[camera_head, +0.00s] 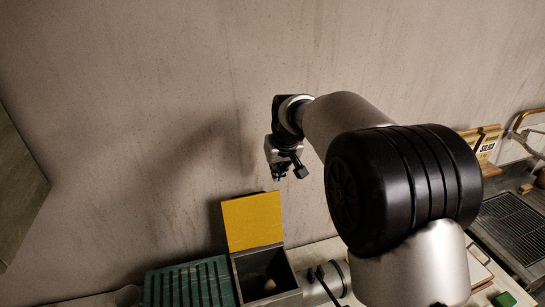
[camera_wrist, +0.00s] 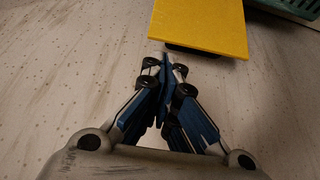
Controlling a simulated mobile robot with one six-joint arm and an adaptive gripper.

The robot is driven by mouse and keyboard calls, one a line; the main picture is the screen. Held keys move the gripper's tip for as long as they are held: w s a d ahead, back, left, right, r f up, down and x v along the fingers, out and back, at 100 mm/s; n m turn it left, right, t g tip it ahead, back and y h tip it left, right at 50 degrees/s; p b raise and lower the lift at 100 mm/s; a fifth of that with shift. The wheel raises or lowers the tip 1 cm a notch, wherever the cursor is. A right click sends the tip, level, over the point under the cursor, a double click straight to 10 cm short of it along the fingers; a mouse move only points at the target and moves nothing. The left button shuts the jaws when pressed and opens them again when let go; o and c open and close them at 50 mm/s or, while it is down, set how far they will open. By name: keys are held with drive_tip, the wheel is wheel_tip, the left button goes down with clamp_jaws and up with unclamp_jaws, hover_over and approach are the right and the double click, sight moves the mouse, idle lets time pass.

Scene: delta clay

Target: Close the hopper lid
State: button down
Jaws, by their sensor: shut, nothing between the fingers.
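The hopper is a dark open box (camera_head: 264,297) at the bottom middle of the head view, with a small rounded lump inside. Its yellow lid (camera_head: 252,221) stands raised, close to upright, at the back of the box near the wall. The lid also shows at the top of the wrist view (camera_wrist: 200,22). My gripper (camera_head: 280,174) is above and slightly right of the lid's top edge, apart from it in the head view. In the wrist view its blue fingers (camera_wrist: 168,65) are together with nothing between them, their tips just below the lid's edge in the picture.
A green ribbed rack (camera_head: 190,283) stands left of the hopper, with a small round cup (camera_head: 128,295) beside it. A grey cylindrical thing (camera_head: 328,280) lies right of the hopper. The wall is close behind.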

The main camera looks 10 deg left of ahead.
drive_tip(key=a+p+x, duration=0.1)
drive_tip(key=x, duration=0.3)
drive_tip(key=p+x, duration=0.1)
drive_tip(key=x, duration=0.3)
drive_tip(key=w+a+r+p+x, duration=0.1)
drive_tip(key=x, duration=0.3)
drive_tip(key=shift+a+f, duration=0.2)
drive_tip(key=shift+a, duration=0.2)
drive_tip(key=shift+s+b, duration=0.1)
drive_tip(key=shift+b, duration=0.55)
